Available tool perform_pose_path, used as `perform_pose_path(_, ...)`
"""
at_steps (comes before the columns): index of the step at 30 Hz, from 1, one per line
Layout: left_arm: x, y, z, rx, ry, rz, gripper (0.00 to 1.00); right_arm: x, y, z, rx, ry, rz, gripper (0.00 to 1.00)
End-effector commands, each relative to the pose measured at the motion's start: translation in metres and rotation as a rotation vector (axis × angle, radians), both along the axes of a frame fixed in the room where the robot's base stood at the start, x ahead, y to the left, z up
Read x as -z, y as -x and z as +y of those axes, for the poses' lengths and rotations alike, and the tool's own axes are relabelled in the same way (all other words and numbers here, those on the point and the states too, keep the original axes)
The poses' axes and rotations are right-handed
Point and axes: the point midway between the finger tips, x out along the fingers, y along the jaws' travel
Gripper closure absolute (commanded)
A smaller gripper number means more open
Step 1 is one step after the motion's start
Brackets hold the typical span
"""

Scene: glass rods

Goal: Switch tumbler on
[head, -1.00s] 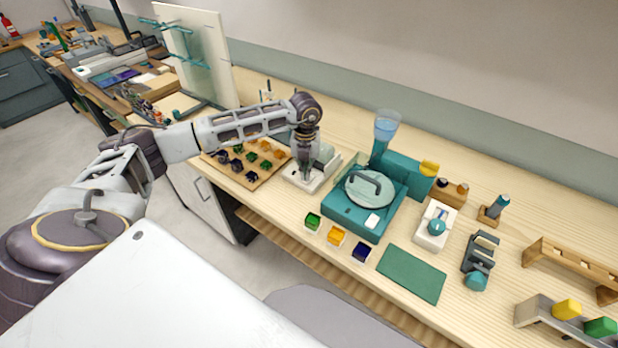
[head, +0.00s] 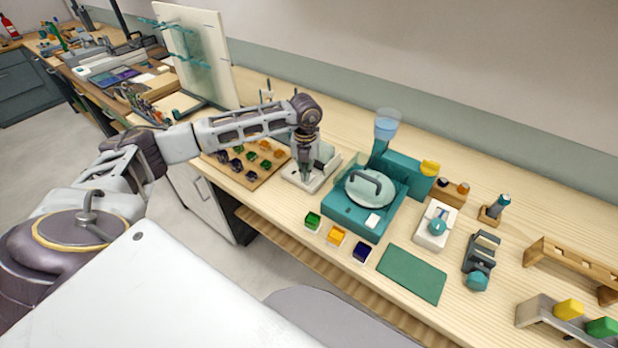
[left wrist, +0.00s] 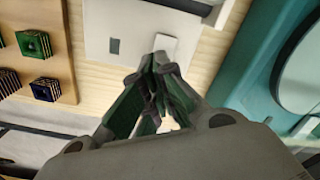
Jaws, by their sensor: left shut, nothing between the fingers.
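The tumbler appears to be the white machine (head: 328,175) with a grey-green part on it, on the bench left of the teal machine. My left gripper (head: 305,177) points down over its front part, shut and empty. In the left wrist view, the shut fingertips (left wrist: 160,62) are at the near edge of a pale raised plate (left wrist: 165,44) on the white base (left wrist: 112,18). A small grey square lies to the left of that plate. Whether the fingertips touch the plate, I cannot tell. The fingers hide part of the base. My right gripper is not in view.
A teal machine (head: 350,218) with a round lid stands close on the right. A wooden board (head: 262,176) with several coloured pieces lies close on the left. Small green, orange and blue blocks sit along the front edge. A green mat (head: 411,274) lies farther right.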

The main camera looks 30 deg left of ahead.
Motion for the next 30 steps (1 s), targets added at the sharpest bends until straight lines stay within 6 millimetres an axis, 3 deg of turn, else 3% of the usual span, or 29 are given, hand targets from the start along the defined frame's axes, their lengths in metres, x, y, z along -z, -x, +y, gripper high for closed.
perform_pose_path(16,0.005,0.0,0.0,0.0,0.0,0.0,1.0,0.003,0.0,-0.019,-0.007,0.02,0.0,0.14)
perform_pose_path(30,0.01,0.0,0.0,0.0,0.0,0.0,1.0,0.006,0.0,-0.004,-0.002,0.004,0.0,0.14)
